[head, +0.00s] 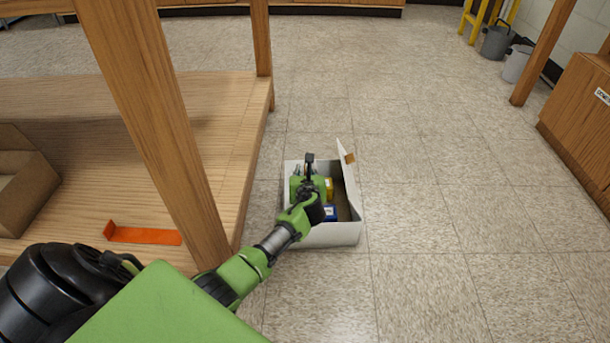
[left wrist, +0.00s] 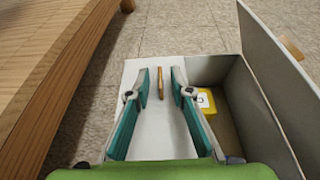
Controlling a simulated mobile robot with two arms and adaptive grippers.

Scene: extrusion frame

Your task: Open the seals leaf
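A white box (head: 335,235) stands on the floor beside the wooden bench. Its right leaf (head: 349,180) stands up open, with a brown tab on its outer side; it also shows in the left wrist view (left wrist: 265,75). The left leaf (left wrist: 150,140) lies flat and shut, with an upright brown tab (left wrist: 160,83). No writing on the leaves is readable, so I cannot tell which is the seals leaf. My left gripper (left wrist: 160,84) is open above the shut leaf, its fingers either side of the tab with gaps. My right gripper is not in view.
A yellow item (left wrist: 206,102) and a blue item (head: 330,213) lie in the box's open half. The wooden bench (head: 225,140) and its post (head: 160,120) stand close on the left. An orange piece (head: 145,235) lies on the bench. The floor right of the box is clear.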

